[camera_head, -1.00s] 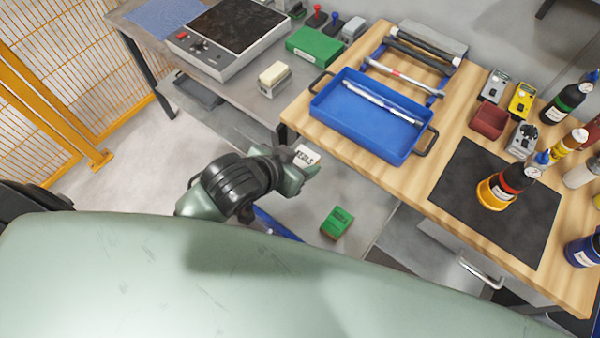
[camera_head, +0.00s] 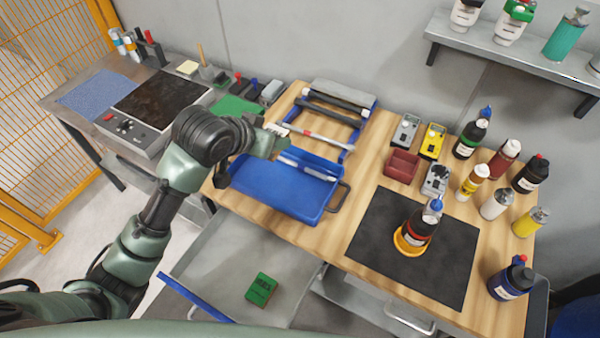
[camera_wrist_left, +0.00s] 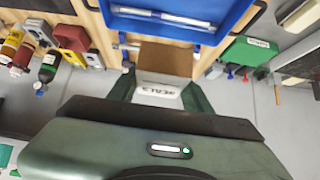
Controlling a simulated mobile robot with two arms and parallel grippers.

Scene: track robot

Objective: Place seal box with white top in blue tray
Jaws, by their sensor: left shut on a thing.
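My left gripper (camera_head: 272,137) is shut on the white-topped seal box (camera_wrist_left: 158,92), whose label shows upside down in the left wrist view between the fingers. Its brown side (camera_wrist_left: 165,60) also shows there. In the head view only a small pale part of the box (camera_head: 278,129) shows at the fingertips. The tray holds a white and grey pen-like tool (camera_head: 305,166). My right gripper is not in view.
A green box (camera_head: 262,289) lies in the open drawer (camera_head: 215,260) below the bench. A roller frame (camera_head: 330,115) stands behind the tray. A red bin (camera_head: 402,165), meters and several bottles stand to the right. A black mat (camera_head: 375,245) bears a bottle in a yellow holder.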

